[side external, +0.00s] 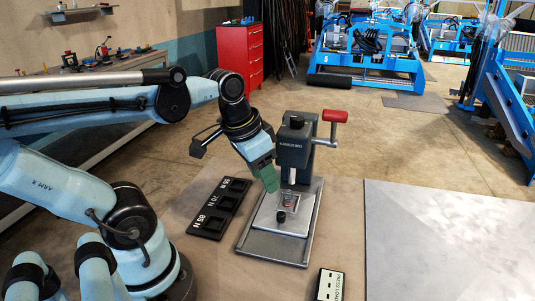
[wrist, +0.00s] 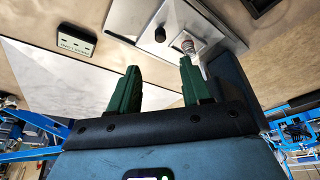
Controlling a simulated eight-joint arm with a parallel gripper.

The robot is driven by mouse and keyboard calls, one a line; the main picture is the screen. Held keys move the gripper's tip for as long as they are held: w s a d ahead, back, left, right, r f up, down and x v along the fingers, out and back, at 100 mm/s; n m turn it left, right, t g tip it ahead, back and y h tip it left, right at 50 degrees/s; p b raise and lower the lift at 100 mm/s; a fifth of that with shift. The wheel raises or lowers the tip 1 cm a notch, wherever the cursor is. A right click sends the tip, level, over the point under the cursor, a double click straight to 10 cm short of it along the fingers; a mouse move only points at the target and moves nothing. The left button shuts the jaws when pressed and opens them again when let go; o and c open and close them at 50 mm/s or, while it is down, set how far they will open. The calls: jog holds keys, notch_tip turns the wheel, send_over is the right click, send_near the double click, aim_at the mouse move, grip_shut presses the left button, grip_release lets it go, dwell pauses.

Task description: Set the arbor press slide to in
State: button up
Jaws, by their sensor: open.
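The arbor press (side external: 296,146) is dark grey with a red-handled lever (side external: 335,116) and stands upright on a grey base (side external: 262,246). Its slide, a pale metal plate (side external: 292,226), lies on the base and reaches forward from under the ram. A black knob (side external: 281,216) stands on the slide; it also shows in the wrist view (wrist: 160,34). A small clear and reddish piece (wrist: 188,46) sits behind the knob, near the ram. My gripper (side external: 270,182), with green fingers, is above and left of the slide.
A black tray (side external: 220,206) with square pockets and white force labels lies left of the press. A small white-faced box (side external: 329,284) lies at the front, right of the base. A large pale panel (side external: 450,240) is at the right. The bench between is bare.

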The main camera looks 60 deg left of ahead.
aim_at(281, 213)
jog(key=shift+s+f+t, duration=0.25)
jog(key=shift+f+t, duration=0.05)
jog(key=shift+t, duration=0.1)
jog(key=shift+x, duration=5.9)
jog(key=shift+c, duration=0.3)
grip_shut()
